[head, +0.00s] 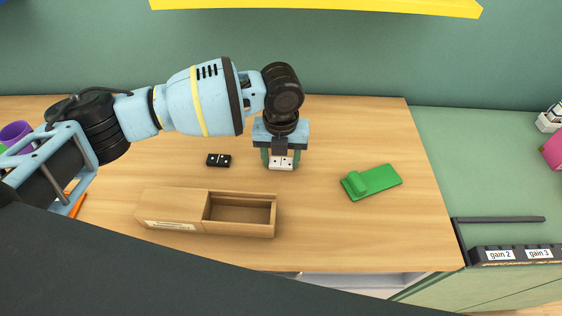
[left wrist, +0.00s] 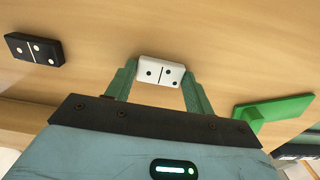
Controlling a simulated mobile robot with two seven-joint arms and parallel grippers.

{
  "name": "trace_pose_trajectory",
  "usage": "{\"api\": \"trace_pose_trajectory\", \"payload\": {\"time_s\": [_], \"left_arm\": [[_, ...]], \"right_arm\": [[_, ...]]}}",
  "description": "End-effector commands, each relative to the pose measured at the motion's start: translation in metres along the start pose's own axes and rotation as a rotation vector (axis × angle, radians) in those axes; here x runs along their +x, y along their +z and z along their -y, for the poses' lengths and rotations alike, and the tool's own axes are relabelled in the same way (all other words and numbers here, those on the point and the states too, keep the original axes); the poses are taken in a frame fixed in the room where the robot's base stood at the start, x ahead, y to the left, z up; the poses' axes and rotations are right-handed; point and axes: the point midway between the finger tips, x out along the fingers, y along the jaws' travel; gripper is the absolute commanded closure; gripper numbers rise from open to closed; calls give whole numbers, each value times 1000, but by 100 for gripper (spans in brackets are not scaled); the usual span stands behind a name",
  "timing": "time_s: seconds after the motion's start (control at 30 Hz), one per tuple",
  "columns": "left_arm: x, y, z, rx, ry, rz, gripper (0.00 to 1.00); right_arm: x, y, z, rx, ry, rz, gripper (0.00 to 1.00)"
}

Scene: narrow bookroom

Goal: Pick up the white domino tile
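The white domino tile (head: 281,163) lies on the wooden desk below my left gripper (head: 280,160). In the left wrist view the white tile (left wrist: 160,72) shows black pips and a dividing line. It sits between the green fingertips of my left gripper (left wrist: 159,76), one at each short end. The fingers are apart, with little room beside the tile; I see no clear grip on it. A black domino tile (head: 218,160) lies to the left, also in the wrist view (left wrist: 34,48). My right gripper is not in view.
A wooden box (head: 170,209) with an open, empty-looking compartment stands nearer the front edge. A green block-like object (head: 383,183) lies to the right. A purple cup (head: 15,133) is at far left. The desk (head: 340,230) is bare at front right.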

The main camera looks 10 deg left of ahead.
Motion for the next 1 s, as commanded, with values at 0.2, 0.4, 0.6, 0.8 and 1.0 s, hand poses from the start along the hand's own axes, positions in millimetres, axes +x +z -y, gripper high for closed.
{"api": "trace_pose_trajectory", "payload": {"time_s": [0.2,0.4,0.6,0.8,1.0], "left_arm": [[0,0,0,0,0,0,72],[-2,0,0,0,0,1,72],[-23,0,0,0,-2,2,72],[-61,0,1,0,-2,3,72],[-90,0,1,2,-2,2,72]], "right_arm": [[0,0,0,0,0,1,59],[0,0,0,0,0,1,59],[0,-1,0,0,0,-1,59],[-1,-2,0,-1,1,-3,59],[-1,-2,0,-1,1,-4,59]]}}
